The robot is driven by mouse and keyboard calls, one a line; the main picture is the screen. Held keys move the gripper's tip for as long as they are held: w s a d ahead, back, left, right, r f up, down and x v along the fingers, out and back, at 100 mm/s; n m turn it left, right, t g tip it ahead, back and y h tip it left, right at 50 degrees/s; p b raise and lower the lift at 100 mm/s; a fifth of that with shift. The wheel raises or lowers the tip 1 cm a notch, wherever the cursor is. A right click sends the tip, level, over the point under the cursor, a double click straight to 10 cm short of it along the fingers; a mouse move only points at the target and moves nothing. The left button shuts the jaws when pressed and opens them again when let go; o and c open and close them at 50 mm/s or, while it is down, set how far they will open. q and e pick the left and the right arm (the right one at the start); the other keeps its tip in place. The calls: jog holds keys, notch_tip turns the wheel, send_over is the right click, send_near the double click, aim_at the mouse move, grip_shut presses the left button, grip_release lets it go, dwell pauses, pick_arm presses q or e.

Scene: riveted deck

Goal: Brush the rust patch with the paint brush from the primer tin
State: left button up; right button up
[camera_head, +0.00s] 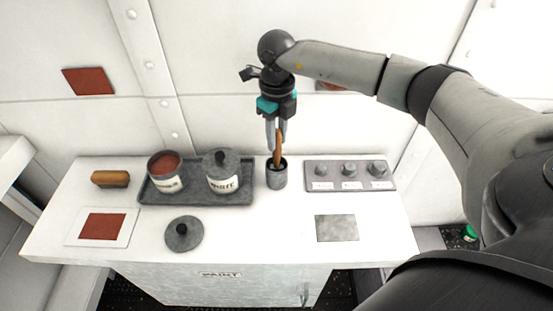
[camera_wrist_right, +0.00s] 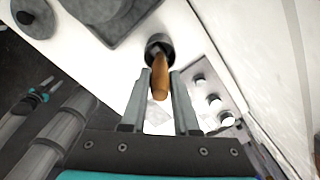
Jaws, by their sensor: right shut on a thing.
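My right gripper (camera_head: 277,142) points down over a small dark grey cup (camera_head: 276,179). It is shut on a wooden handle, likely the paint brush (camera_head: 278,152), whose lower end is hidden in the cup. The handle also shows between the fingers in the wrist view (camera_wrist_right: 160,82). An open tin (camera_head: 166,168) with red-brown contents, likely the primer tin, stands on a dark tray; its label is hard to read. Red-brown patches show on the left wall panel (camera_head: 88,81), on a white plate on the counter (camera_head: 103,226), and partly behind my right arm (camera_head: 329,86). A teal-trimmed part, likely my left gripper (camera_wrist_right: 40,93), shows in the wrist view.
The dark tray (camera_head: 160,196) also holds a lidded tin (camera_head: 221,176). The front middle is clear.

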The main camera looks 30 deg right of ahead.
grip_shut()
jog(key=shift+r, duration=0.15)
jog(key=shift+r+p, duration=3.4)
jog(key=shift+r, duration=1)
